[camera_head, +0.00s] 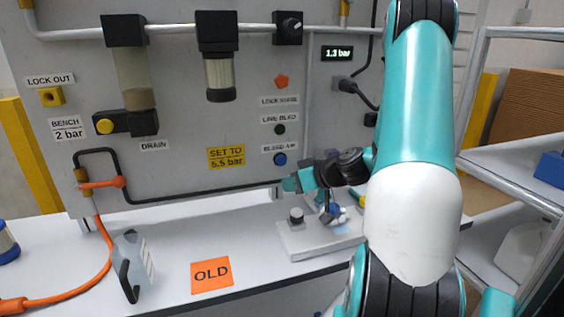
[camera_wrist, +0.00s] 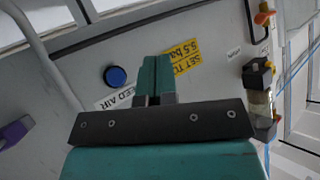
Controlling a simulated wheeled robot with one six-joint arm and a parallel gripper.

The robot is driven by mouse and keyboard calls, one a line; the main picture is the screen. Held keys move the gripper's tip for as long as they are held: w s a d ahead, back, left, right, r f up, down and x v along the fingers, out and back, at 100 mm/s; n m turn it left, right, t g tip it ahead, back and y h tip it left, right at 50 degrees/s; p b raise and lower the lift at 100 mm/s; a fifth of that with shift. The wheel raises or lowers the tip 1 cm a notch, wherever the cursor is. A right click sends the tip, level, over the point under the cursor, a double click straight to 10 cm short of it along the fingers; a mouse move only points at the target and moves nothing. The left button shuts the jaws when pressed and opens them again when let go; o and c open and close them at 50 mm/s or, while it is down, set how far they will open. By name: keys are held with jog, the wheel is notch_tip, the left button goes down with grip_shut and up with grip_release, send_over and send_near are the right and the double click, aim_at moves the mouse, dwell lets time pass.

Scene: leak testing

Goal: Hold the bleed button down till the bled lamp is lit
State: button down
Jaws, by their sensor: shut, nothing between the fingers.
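The blue bleed button (camera_head: 280,159) is on the grey panel under the BLEED AIR label (camera_head: 279,148). The button also shows in the wrist view (camera_wrist: 115,76), left of the fingertips. The LINE BLED lamp (camera_head: 280,130) above it is dark green and looks unlit. My gripper (camera_head: 290,184) is shut and empty, with its teal fingertips just below and right of the button in the head view. In the wrist view my gripper (camera_wrist: 153,72) has its fingers together, beside the button and not over it. Whether the fingertips touch the panel cannot be told.
The display (camera_head: 337,53) reads 1.3 bar. A yellow SET TO 5.5 bar label (camera_head: 226,157) is left of the button.

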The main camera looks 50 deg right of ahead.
aim_at(281, 160)
jog(key=shift+s+d+f+m+t+h, duration=0.15)
jog(key=shift+s+d+h, duration=0.1)
jog(key=shift+d, duration=0.35)
jog(key=shift+s+d+f+m+t+h, duration=0.15)
jog(key=shift+s+d, duration=0.1)
jog(key=shift+d, duration=0.3)
jog(key=w+d+p, duration=0.2)
jog(key=w+d, duration=0.2)
jog(key=w, duration=0.3)
jog(key=shift+w+d+p, duration=0.3)
jog(key=shift+p, duration=0.05)
jog(key=shift+w, duration=0.1)
dwell(1.2)
jog(key=shift+w+d, duration=0.2)
jog(key=shift+w, duration=0.05)
jog(key=shift+w+d+b, duration=0.25)
jog(key=shift+w+b, duration=0.05)
jog(key=shift+w, duration=0.1)
dwell(1.8)
